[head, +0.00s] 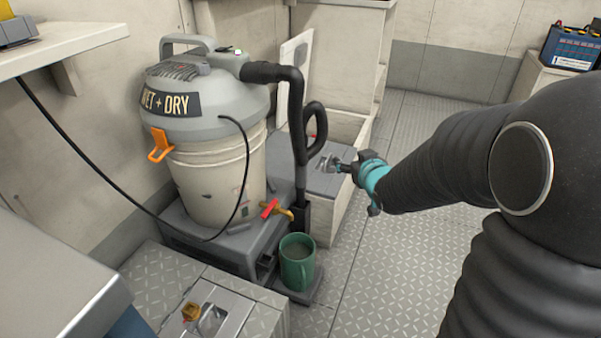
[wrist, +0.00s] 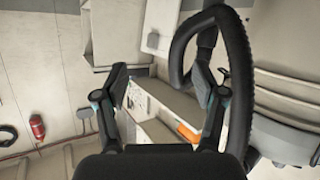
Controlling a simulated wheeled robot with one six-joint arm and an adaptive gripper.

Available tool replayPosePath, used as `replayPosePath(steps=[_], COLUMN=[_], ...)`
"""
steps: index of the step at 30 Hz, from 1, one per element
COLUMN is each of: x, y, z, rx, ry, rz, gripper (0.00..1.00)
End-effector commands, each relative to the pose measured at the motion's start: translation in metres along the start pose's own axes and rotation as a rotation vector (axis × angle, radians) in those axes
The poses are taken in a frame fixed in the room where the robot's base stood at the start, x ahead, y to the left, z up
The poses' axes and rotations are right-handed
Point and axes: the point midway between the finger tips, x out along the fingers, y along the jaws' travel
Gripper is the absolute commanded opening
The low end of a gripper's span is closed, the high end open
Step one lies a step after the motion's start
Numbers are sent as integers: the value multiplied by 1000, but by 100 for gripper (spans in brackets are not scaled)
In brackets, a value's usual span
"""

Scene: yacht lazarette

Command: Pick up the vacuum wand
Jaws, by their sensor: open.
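The vacuum wand (head: 297,125) is a black upright tube with a looped handle, beside the grey-topped wet and dry vacuum (head: 208,110). Its lower end meets a dark holder at the vacuum's base. My gripper (head: 340,166) is to the right of the wand in the head view, with its fingers pointing toward it. In the wrist view my gripper (wrist: 160,85) is open, with nothing seen between its fingers. The wand's black loop (wrist: 238,75) stands at the right there, partly overlapped by the right finger. I cannot tell whether they touch.
A green mug (head: 297,262) stands at the wand's foot, near a red-handled tap (head: 272,208). An open pale locker (head: 345,130) stands behind the wand. A battery (head: 571,47) sits at the far right. Diamond-plate floor (head: 400,255) is clear in front.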

Motion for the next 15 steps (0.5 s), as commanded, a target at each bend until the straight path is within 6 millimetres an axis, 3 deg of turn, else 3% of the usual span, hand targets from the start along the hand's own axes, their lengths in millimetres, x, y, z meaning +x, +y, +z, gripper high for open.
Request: replayPosePath(steps=[1,6,15], x=[20,58,80], y=[-8,-33,-60], z=[18,44,70], rx=[1,18,72], ry=[34,187,343], rz=[-34,-155,-284], gripper=[70,70,70])
